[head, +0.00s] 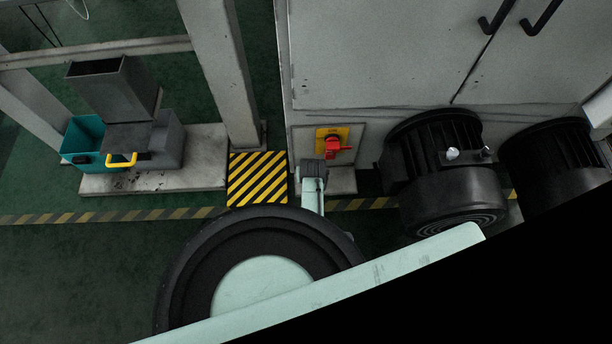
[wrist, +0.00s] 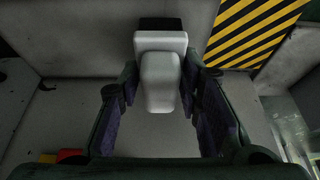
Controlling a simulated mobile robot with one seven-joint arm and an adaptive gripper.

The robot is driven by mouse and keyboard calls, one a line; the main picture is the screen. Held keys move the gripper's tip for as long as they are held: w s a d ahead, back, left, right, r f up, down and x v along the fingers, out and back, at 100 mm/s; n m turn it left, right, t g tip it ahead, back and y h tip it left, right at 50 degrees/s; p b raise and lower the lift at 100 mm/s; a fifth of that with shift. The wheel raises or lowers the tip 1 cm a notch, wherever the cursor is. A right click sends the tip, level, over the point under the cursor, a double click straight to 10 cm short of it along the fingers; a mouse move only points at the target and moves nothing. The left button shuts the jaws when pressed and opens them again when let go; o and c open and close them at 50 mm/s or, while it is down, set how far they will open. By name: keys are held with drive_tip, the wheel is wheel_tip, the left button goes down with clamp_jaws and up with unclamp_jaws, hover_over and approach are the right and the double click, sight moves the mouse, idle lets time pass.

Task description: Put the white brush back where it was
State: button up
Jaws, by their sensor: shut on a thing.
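In the wrist view, my gripper (wrist: 160,80) has one finger on each side of the white brush (wrist: 160,85) and is shut on it. The brush's pale, rounded handle points toward the camera. A wider white block and a dark end lie beyond the handle, partly hidden by it. I cannot make out the brush or my gripper's fingers in the head view. Whether the dark end touches the grey surface behind it cannot be told.
A yellow-and-black striped patch (head: 257,178) lies by a grey post (head: 222,80); stripes also show in the wrist view (wrist: 250,30). Black motors (head: 445,170) stand before a grey cabinet (head: 370,55) with a red switch (head: 333,145). A teal bin (head: 83,137) is left.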

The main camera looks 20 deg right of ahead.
drive_tip(key=shift+f, duration=0.6)
drive_tip(key=shift+a+r, duration=0.1)
drive_tip(key=o, duration=1)
